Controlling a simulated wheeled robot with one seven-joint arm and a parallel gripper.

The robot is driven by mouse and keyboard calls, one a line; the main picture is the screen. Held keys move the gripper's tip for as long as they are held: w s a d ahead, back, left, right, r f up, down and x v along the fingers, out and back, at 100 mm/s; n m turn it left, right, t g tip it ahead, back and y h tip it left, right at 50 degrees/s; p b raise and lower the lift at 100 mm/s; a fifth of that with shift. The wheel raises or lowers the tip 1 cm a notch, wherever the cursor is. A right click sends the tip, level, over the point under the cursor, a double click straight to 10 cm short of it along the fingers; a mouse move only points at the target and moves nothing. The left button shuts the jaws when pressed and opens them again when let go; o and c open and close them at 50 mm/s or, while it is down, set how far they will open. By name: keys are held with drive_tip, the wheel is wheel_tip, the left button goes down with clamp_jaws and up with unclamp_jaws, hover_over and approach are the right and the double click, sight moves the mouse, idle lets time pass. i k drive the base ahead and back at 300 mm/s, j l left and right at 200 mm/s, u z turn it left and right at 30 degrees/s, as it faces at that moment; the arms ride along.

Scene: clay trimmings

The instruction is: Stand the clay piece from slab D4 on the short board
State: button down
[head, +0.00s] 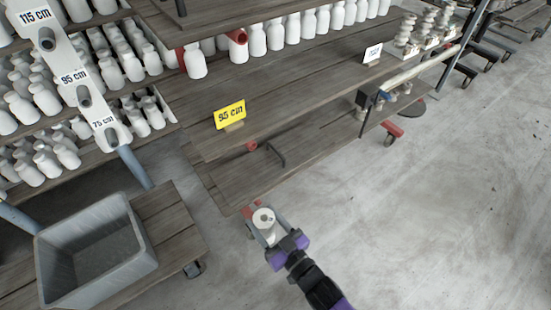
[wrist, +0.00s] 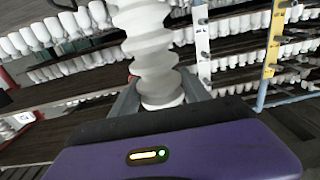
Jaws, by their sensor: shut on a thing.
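My gripper (head: 265,226) is shut on a white clay piece (head: 264,215), held in the air near the front left corner of the plank rack. The wrist view shows this clay piece (wrist: 150,52) between the two fingers, with a wavy, ridged side and its top cut off by the frame. No slab mark shows on it. A wooden board (head: 200,105) with a yellow "95 cm" sign (head: 230,114) lies above and behind the gripper. I cannot tell from any label which board is the short one.
White bottles (head: 310,22) stand in a row at the back. Ridged white pieces (head: 425,38) stand at the far right by a small white sign (head: 373,53). A grey bin (head: 95,250) sits on a wooden cart at the left.

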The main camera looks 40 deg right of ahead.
sight(301, 143)
drive_tip(key=i+l, duration=0.45)
drive_tip(key=l, duration=0.25)
drive_tip(key=i+l, duration=0.25)
drive_tip(key=l, duration=0.15)
